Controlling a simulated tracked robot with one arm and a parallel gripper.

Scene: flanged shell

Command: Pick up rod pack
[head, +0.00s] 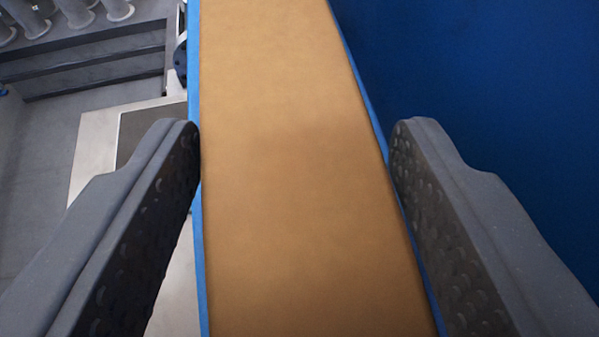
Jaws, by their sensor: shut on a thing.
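A long tan slab with blue side edges, which looks like the rod pack (285,60), runs from the top of the head view to the bottom. My gripper (294,135) has one dark grey finger on each side of it. The fingertips press against its blue edges, so the gripper is shut on it. The far end of the pack lies beyond the top of the view, and its near end is cut off at the bottom. No separate rods can be made out on its face.
A large blue surface (480,80) fills the right side. At left are a grey floor (40,150), a pale plate with a dark panel (95,145), and a grey ledge (90,62) with several grey cylindrical pieces (75,12) above it.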

